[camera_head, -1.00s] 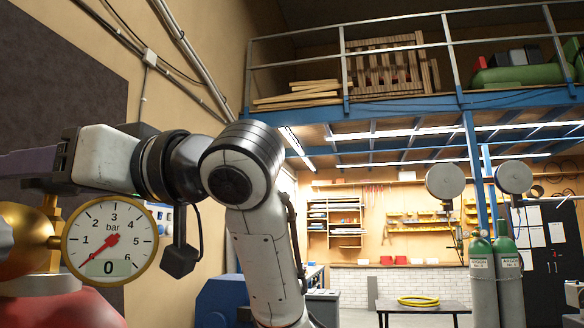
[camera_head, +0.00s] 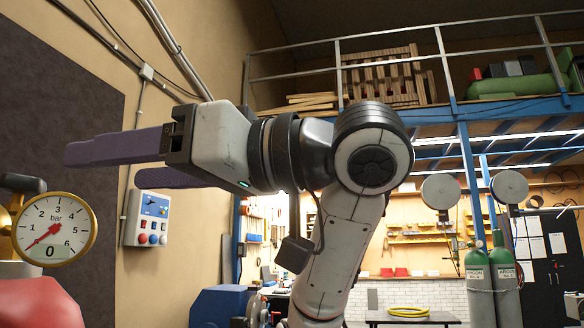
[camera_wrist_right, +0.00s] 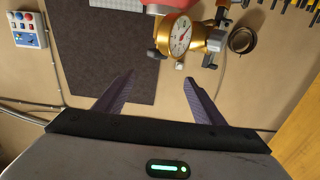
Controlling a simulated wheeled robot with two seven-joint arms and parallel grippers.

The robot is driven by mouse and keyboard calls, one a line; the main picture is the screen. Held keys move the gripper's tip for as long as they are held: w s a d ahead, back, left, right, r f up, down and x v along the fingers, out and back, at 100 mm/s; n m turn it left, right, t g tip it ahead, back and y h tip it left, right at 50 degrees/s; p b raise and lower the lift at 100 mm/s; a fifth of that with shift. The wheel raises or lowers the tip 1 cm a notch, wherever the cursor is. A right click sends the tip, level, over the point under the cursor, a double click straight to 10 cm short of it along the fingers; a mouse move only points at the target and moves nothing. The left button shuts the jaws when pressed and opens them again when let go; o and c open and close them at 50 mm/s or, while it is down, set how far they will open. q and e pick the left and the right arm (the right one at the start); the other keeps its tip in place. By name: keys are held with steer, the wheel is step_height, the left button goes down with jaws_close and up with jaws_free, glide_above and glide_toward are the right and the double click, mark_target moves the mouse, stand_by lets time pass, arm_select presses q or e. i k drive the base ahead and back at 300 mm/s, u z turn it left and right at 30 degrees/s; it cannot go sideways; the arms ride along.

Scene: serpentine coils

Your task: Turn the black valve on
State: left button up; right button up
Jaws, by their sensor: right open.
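A black valve handle (camera_head: 22,183) shows at the left edge of the head view, on brass fittings above a red tank (camera_head: 40,300). A round gauge (camera_head: 55,230) with a brass rim sits beside it and reads 0. My right gripper (camera_head: 105,168) has purple fingers, open and empty, pointing left, to the right of and above the gauge. In the right wrist view the open fingers (camera_wrist_right: 159,77) are apart, with the gauge (camera_wrist_right: 179,35) and brass fitting (camera_wrist_right: 195,40) beyond the tips. Which dark part there is the black valve I cannot tell. My left gripper is not in view.
A control box (camera_head: 148,218) with buttons is on the wall behind; it also shows in the right wrist view (camera_wrist_right: 27,29). A dark panel (camera_head: 85,100) covers part of the wall. A blue machine (camera_head: 220,306) stands below my right arm. Green gas cylinders (camera_head: 478,275) stand far right.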

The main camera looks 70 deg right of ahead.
mark_target(19, 186)
steer(key=k, duration=0.95)
